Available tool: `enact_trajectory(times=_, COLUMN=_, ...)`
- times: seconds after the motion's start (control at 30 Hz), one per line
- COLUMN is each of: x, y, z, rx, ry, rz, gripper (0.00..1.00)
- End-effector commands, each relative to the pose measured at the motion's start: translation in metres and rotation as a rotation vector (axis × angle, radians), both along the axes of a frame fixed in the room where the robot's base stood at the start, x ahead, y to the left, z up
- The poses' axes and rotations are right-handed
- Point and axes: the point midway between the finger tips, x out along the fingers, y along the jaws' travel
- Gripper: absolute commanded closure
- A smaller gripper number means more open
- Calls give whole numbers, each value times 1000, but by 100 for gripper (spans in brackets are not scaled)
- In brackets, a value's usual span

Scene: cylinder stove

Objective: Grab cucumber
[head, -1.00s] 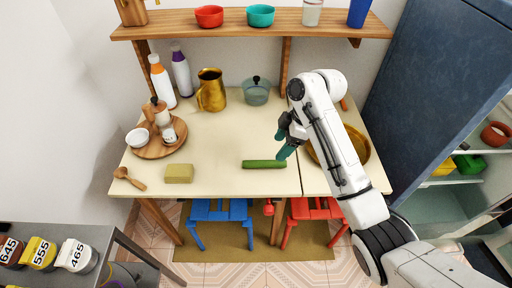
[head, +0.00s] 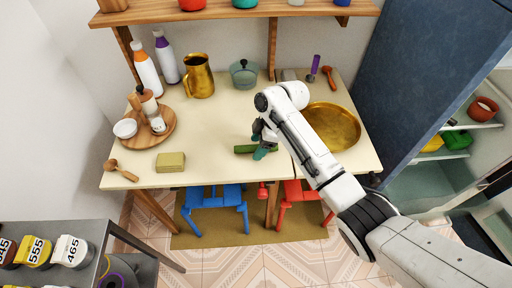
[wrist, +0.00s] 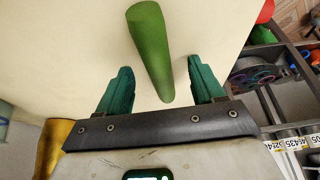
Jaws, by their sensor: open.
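The green cucumber (head: 245,149) lies on the pale table (head: 215,125) near its front middle. My gripper (head: 262,147) is at the cucumber's right end in the head view and covers part of it. In the wrist view, the cucumber (wrist: 150,45) runs lengthwise from the top toward the gripper base. Its near end lies between the two teal fingers of my gripper (wrist: 160,88). The fingers are open, with a gap on each side of the cucumber. I cannot tell the exact height of the fingers over the table.
A yellow-green block (head: 170,162) and wooden spoon (head: 120,170) lie to the left. A round wooden tray (head: 150,140) holds small items. A gold pitcher (head: 199,75) and glass pot (head: 243,73) stand behind. A gold pan (head: 335,125) is to the right.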

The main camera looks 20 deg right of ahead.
Motion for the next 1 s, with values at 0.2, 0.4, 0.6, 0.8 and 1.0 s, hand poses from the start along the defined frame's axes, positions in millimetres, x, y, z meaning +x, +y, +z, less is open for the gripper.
enact_trajectory(times=0.2, x=0, y=1, z=-3, rx=0, ry=0, rz=0, gripper=33)
enact_trajectory(times=0.4, x=0, y=1, z=-2, rx=0, ry=0, rz=0, gripper=47)
enact_trajectory(times=0.6, x=0, y=1, z=-2, rx=0, ry=0, rz=0, gripper=66)
enact_trajectory(times=0.8, x=0, y=1, z=-2, rx=0, ry=0, rz=0, gripper=85)
enact_trajectory(times=1.0, x=0, y=1, z=-2, rx=0, ry=-1, rz=0, gripper=98)
